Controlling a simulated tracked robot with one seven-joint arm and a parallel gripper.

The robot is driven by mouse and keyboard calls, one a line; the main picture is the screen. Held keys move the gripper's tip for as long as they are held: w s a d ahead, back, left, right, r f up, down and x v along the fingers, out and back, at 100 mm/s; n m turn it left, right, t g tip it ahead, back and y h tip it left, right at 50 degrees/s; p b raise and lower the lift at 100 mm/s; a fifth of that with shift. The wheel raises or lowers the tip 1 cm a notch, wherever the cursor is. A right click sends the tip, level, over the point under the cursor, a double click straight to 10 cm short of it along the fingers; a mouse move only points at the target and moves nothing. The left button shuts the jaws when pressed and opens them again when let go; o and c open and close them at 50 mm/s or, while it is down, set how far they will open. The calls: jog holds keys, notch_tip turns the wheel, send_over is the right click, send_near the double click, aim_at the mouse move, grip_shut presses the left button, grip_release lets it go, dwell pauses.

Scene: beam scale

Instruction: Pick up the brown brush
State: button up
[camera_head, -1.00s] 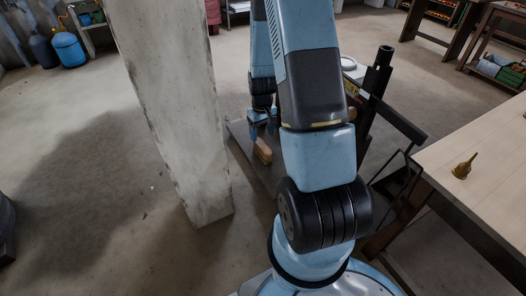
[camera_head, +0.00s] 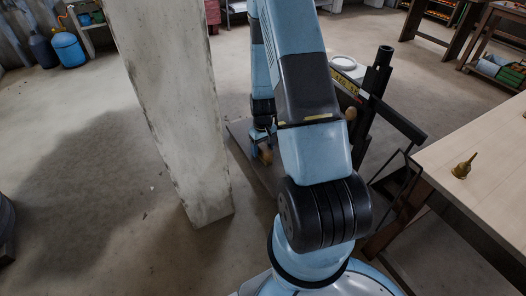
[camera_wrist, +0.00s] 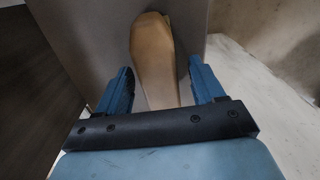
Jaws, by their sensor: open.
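The brown brush (camera_wrist: 153,50) lies on a grey surface in the wrist view, its long smooth body running between my fingers. My gripper (camera_wrist: 162,82) is open, with one blue finger on each side of the brush and a gap on both sides. In the head view my gripper (camera_head: 262,139) is low over the dark platform, and the brush (camera_head: 266,157) shows just below it, partly hidden by the fingers. I cannot tell how far the fingertips are above the surface.
The scale's black post (camera_head: 377,75) and a white round plate (camera_head: 343,62) stand to the right of my arm. A table (camera_head: 480,150) with a small brass oil can (camera_head: 463,167) is at the right.

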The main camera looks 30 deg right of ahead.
aim_at(262, 145)
jog(key=c, duration=1.1)
jog(key=shift+c, duration=0.2)
jog(key=shift+r, duration=0.6)
notch_tip(262, 145, up, 2)
jog(key=shift+w+r, duration=0.1)
jog(key=s+d+r, duration=0.6)
jog(key=d+r, duration=0.3)
jog(key=d, duration=0.3)
jog(key=shift+d+r, duration=0.3)
jog(key=shift+d, duration=0.05)
